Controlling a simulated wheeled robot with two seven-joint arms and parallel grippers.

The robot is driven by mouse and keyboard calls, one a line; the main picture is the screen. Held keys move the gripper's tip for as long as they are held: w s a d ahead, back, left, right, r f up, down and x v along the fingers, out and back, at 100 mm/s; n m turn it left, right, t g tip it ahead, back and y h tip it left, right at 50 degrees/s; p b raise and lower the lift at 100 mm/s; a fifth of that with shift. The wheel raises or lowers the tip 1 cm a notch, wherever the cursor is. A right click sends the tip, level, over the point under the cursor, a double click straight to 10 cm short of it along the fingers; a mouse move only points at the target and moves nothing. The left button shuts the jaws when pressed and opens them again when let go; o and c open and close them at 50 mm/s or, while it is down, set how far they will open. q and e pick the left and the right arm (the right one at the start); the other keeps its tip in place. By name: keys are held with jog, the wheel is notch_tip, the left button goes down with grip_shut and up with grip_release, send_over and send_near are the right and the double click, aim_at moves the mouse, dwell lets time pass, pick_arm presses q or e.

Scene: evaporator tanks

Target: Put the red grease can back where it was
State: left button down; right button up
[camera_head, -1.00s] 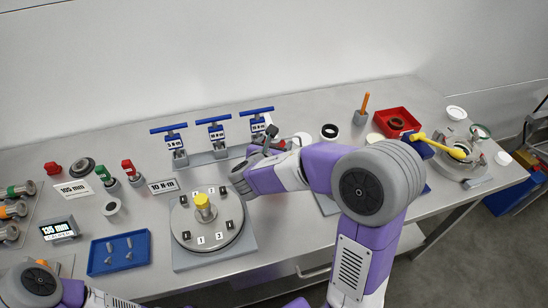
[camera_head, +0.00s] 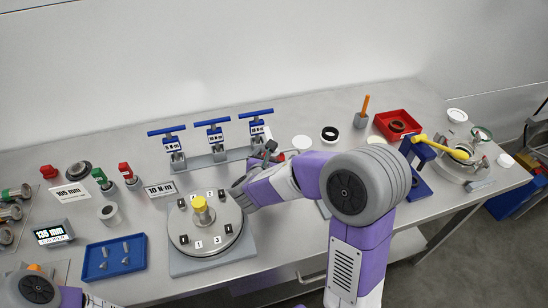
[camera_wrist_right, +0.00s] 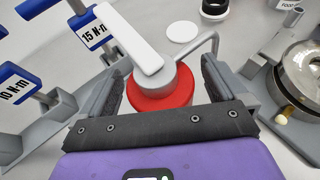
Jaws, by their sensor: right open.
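The red grease can (camera_wrist_right: 165,90) stands upright on the grey table in the right wrist view. It has a grey top, a white flat piece over it and a thin bent grey spout. My right gripper (camera_wrist_right: 166,78) is open, with one finger on each side of the can. I cannot tell whether the fingers touch it. In the head view my right gripper (camera_head: 268,151) is beside the torque wrench stand, and the can is mostly hidden there. My left gripper is not in view; only part of my left arm shows at the bottom left.
The blue-handled torque wrench rack (camera_head: 215,158) stands close beside the right gripper. A round plate with a yellow-topped post (camera_head: 200,212) is at the front. A blue tray (camera_head: 115,258) lies left; a red bin (camera_head: 397,124) and a blue stand (camera_head: 416,178) are right.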

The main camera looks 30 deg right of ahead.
jog(key=shift+r, duration=0.1)
jog(key=shift+a+r, duration=0.15)
jog(key=shift+r, duration=0.1)
jog(key=p+v, duration=0.2)
jog(key=v, duration=0.9)
jog(key=shift+s+a+p, duration=0.2)
jog(key=shift+s+p, duration=0.1)
jog(key=shift+f, duration=0.1)
